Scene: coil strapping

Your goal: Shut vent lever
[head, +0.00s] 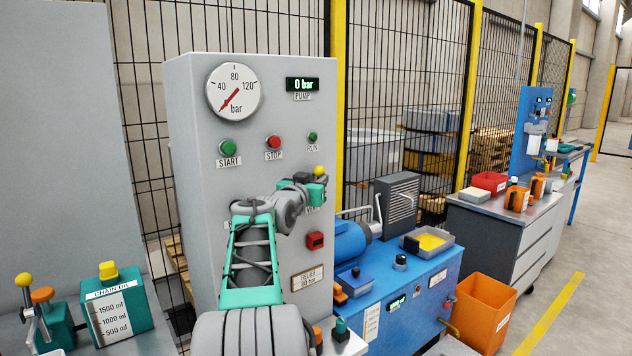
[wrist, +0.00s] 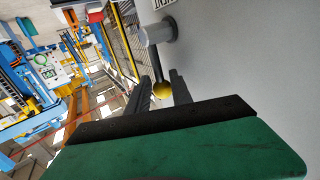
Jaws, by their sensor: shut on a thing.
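The vent lever shows in the wrist view as a dark rod on a round grey hub (wrist: 157,33), ending in a yellow ball knob (wrist: 162,91). In the head view the yellow knob (head: 319,171) sits at the end of my arm, in front of the grey pump cabinet (head: 200,180). My gripper (wrist: 163,84) has its two dark fingers on either side of the knob and is shut on it. In the head view my gripper (head: 318,180) hides the lever's rod and hub, and most of the label below.
The cabinet carries a gauge (head: 234,91), a display (head: 302,85) reading 0 bar and several buttons. A blue pump unit (head: 400,300) stands to the right, with an orange bin (head: 483,305) beyond it. A green chain oil can (head: 115,305) stands at the lower left.

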